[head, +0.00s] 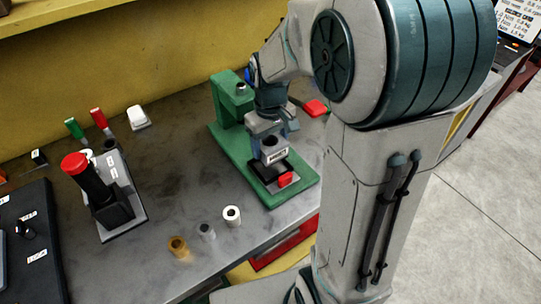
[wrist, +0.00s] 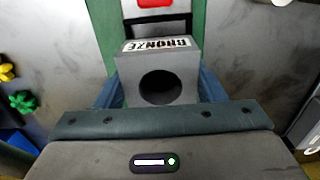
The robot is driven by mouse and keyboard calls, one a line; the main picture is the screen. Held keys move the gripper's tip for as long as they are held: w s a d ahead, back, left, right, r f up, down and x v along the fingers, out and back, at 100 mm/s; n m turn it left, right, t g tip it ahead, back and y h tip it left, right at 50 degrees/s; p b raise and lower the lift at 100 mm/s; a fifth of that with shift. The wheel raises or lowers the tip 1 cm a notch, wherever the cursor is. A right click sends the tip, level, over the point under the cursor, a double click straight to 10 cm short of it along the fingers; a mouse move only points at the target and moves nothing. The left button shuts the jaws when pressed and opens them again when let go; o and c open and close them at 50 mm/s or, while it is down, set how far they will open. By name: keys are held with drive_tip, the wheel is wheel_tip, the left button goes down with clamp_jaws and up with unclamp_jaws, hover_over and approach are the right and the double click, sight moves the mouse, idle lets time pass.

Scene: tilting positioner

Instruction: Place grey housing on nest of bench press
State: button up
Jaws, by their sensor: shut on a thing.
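The grey housing (head: 268,146) is a block with a round hole in its top and a white label, which reads BRONZE in the wrist view (wrist: 180,65). My gripper (wrist: 158,88) is shut on it, with a blue finger at each side. In the head view my gripper (head: 270,127) is over the green bench press (head: 230,103), in front of its column. The black nest (head: 262,171) with a red block (head: 285,179) on its front sits on the press base, just below the housing. The housing looks upright; I cannot tell whether it touches the nest.
A white ring (head: 232,215), a grey ring (head: 207,232) and a brass ring (head: 178,246) stand left of the press. A grey fixture with a red-topped black handle (head: 85,175) stands further left. A red-ended lever (head: 316,107) sticks out right of the press.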

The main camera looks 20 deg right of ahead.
drive_tip(key=shift+f, duration=2.6)
drive_tip(key=shift+f, duration=0.15)
drive_tip(key=o, duration=1.7)
